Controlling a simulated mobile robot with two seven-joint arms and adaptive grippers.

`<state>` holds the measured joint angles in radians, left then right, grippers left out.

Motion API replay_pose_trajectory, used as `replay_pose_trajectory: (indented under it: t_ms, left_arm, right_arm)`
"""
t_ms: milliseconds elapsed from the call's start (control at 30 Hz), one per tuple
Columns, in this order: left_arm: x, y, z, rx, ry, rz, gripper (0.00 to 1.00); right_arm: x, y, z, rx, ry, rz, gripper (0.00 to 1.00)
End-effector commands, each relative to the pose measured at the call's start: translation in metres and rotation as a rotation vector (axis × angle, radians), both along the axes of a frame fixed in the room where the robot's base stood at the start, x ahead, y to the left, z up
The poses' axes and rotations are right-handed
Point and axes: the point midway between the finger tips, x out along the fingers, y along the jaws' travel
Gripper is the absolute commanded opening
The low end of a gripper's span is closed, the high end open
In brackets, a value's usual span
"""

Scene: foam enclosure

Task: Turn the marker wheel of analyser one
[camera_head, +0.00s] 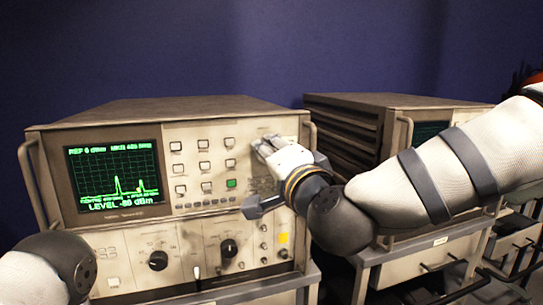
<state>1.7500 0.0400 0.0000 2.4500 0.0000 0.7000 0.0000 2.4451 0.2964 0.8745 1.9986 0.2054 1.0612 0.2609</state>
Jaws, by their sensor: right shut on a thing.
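The nearer analyser (146,242) stands at the left, with a lit green screen (114,175) showing a trace with two peaks and a marker dot near the right one. My right gripper (262,148) reaches in from the right to the upper right of its front panel. It is shut on the marker wheel there, which my fingers and hand hide. My left arm shows only as a rounded link at the lower left corner; its gripper is out of view.
A second analyser (345,121) stands to the right, partly behind my right arm, its screen mostly hidden. Two black knobs (158,260) and buttons fill the nearer panel. Metal handles (38,185) stick out at its sides. A plain blue wall (200,50) is behind.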

Motion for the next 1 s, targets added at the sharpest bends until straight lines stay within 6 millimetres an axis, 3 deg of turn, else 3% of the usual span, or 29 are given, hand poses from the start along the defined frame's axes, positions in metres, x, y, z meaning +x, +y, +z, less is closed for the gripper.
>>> replay_pose_trajectory:
  t_ms: [400,1000]
  left_arm:
    - [0.0000,0.0000,-0.0001,0.000,0.000,0.000,0.00]
    - [0.0000,0.0000,0.0000,0.000,0.000,0.000,0.00]
  right_arm:
    - [0.0000,0.0000,-0.0013,0.190,0.063,0.000,0.05]
    - [-0.0001,0.0000,-0.0010,0.226,0.074,0.001,0.05]
